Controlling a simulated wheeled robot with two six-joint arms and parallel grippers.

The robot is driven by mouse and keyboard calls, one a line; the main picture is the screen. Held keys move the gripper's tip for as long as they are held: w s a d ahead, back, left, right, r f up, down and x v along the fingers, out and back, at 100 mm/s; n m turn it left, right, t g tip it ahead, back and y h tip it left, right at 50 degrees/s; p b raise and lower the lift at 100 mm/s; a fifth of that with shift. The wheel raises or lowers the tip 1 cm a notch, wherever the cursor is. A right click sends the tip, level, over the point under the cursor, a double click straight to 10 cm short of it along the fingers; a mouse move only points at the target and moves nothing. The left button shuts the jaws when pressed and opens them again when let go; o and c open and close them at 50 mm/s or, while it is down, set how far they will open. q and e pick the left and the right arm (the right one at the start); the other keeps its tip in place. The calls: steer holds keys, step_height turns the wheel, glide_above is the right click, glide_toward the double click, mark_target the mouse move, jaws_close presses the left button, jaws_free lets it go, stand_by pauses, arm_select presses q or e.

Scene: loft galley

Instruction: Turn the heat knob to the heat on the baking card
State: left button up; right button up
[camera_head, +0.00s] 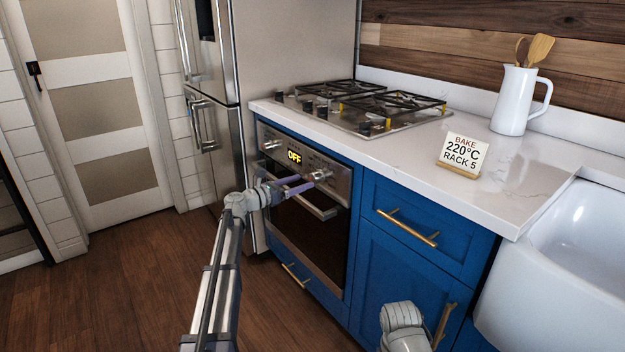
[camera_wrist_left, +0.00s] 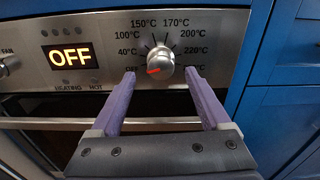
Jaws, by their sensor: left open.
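The heat knob (camera_wrist_left: 160,62) is a round silver knob on the oven's front panel, ringed by temperature marks. Its red pointer points left and slightly down, toward the OFF mark. The knob also shows in the head view (camera_head: 321,175). The display (camera_wrist_left: 70,57) reads OFF. The baking card (camera_head: 463,155) stands on the counter and reads BAKE 220°C RACK 5. My left gripper (camera_wrist_left: 160,74) is open, its purple fingertips to either side of the knob and apart from it. In the head view my left gripper (camera_head: 306,184) reaches toward the panel. My right gripper is not seen.
The oven handle (camera_head: 307,205) runs below the panel, under my left fingers. A second knob (camera_wrist_left: 8,64) sits left of the display. Above are the gas hob (camera_head: 420,122) and its own knobs. A white jug (camera_head: 514,100) stands farther right on the counter.

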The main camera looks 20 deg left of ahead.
mark_target(312, 178)
arm_select(q)
steer(key=x, duration=0.5)
steer(key=shift+w+d, duration=0.15)
steer(key=shift+w, duration=0.05)
steer(key=shift+c, duration=0.2)
jaws_close()
